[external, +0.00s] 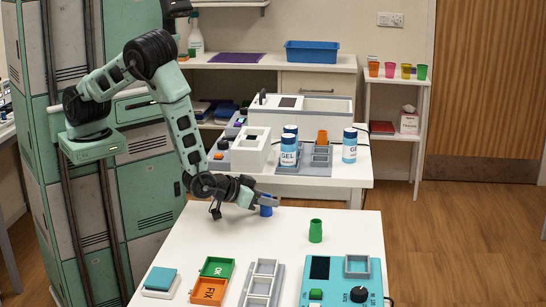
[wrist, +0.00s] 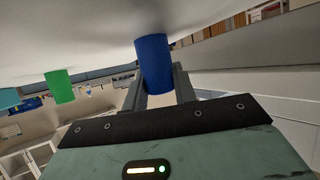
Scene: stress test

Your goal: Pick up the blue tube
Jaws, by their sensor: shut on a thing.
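The blue tube (external: 266,209) is upright at the far edge of the white front table (external: 240,240). My gripper (external: 268,200) reaches it from the left, held low and nearly level, with its fingers shut on the tube. In the wrist view the blue tube (wrist: 154,62) sits between the two fingers (wrist: 160,90), its far end close to the white tabletop. I cannot tell whether it touches the table or is slightly raised.
A green tube (external: 315,231) stands to the right; it also shows in the wrist view (wrist: 60,86). Nearer are the orange FIX tray (external: 208,291), a grey rack (external: 262,283) and a teal device (external: 340,283). GEL bottles (external: 288,152) stand on the table behind.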

